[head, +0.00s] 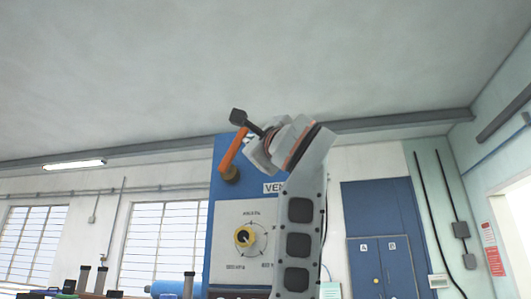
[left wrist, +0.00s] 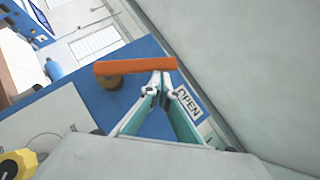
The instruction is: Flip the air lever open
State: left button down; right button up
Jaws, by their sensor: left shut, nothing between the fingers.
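The air lever is an orange bar (head: 234,150) on a brass-coloured pivot (head: 230,175), near the top of a blue panel (head: 222,205). It slants up and to the right in the head view. In the left wrist view the lever (left wrist: 125,67) lies across, above its pivot (left wrist: 110,82). My left gripper (head: 258,155) is at the lever's upper end, partly hidden by my wrist. In the left wrist view its fingertips (left wrist: 160,84) are together, with nothing between them, close against the lever's right end. I cannot tell if they touch it. My right gripper is not in view.
A blue door (head: 380,220) and windows (head: 155,245) are in the wall behind.

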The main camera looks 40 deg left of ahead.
aim_at(239, 132)
pick_arm(q)
jog(key=shift+s+a+r, duration=0.55)
jog(key=shift+s+r, duration=0.1)
jog(key=shift+r, duration=0.2)
jog(key=shift+s+a+r, duration=0.2)
jog(key=shift+a+r, duration=0.15)
jog(key=shift+a, duration=0.15)
jog(key=shift+s+a+r, duration=0.15)
jog(key=shift+a, duration=0.1)
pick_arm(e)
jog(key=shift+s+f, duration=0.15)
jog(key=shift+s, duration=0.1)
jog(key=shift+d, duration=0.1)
